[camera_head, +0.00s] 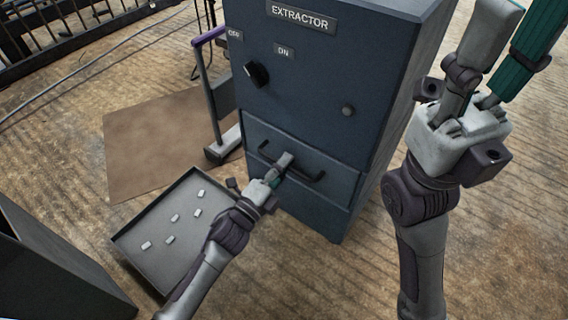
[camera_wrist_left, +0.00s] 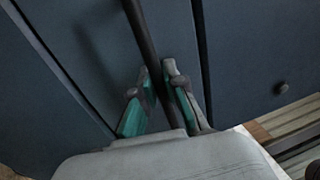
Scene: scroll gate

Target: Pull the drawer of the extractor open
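The extractor (camera_head: 310,60) is a tall dark blue cabinet with a label plate at its top. Its drawer (camera_head: 262,135) is in the lower front, with a dark bar handle (camera_head: 318,178). The drawer front looks flush or nearly flush with the cabinet. My left gripper (camera_head: 281,166) is at the left part of the handle. In the left wrist view the handle bar (camera_wrist_left: 140,30) runs between the teal-padded fingers (camera_wrist_left: 158,80), which are closed around it. My right gripper (camera_head: 518,40) is raised to the right of the cabinet, fingers apart and empty, tips partly cut off.
A grey tray (camera_head: 150,262) with several small white pieces lies on the floor left of my left arm. A dark box (camera_head: 50,270) stands at lower left. A brown mat (camera_head: 150,140) and a stand with a purple top (camera_head: 208,37) are left of the cabinet.

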